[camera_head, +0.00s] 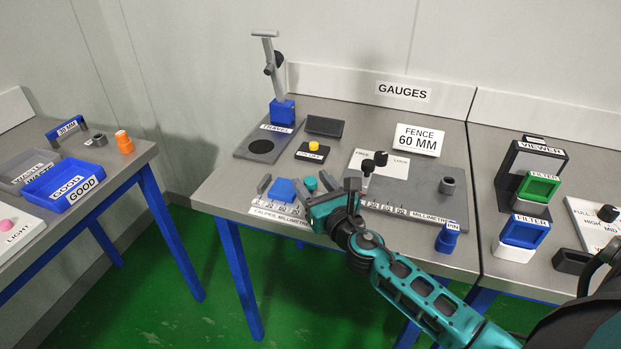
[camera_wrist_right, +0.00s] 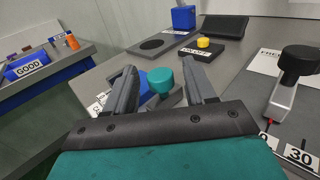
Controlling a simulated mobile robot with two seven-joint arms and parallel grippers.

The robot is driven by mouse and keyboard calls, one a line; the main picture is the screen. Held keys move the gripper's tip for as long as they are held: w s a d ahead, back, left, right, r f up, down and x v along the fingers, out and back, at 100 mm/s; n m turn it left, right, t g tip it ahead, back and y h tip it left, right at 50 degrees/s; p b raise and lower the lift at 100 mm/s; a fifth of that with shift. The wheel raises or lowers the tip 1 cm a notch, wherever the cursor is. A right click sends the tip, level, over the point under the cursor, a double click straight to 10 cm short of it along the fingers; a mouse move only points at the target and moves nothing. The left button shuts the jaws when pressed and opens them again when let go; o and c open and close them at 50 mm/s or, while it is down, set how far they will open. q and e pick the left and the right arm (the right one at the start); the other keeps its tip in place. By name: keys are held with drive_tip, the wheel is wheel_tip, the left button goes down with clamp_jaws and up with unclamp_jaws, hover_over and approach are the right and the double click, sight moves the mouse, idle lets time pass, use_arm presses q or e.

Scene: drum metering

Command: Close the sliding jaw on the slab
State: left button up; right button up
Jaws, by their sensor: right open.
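The caliper (camera_head: 277,211), marked in millimetres, lies at the front left of the gauges table. On it the blue slab (camera_head: 282,190) sits beside a grey upright jaw (camera_head: 264,184). The teal knob (camera_head: 310,184), just right of the slab, appears to belong to the sliding jaw, which is mostly hidden by my gripper. My right gripper (camera_head: 314,187) is open, with a finger on either side of the knob. In the wrist view the knob (camera_wrist_right: 160,81) shows between the spread fingers; contact cannot be told. Part of the blue slab shows behind it. My left gripper is not in view.
Behind stand a travel gauge (camera_head: 283,111) with a tall post and a yellow button (camera_head: 313,146). To the right are a grey plate with a black-knobbed lever (camera_head: 367,167) and a blue pin (camera_head: 447,237). Filters (camera_head: 538,188) stand farther right. Bins (camera_head: 62,186) are at left.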

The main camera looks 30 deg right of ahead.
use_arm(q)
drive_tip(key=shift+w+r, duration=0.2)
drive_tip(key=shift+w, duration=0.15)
use_arm(e)
drive_tip(key=shift+w, duration=0.8)
drive_tip(key=c, duration=0.7)
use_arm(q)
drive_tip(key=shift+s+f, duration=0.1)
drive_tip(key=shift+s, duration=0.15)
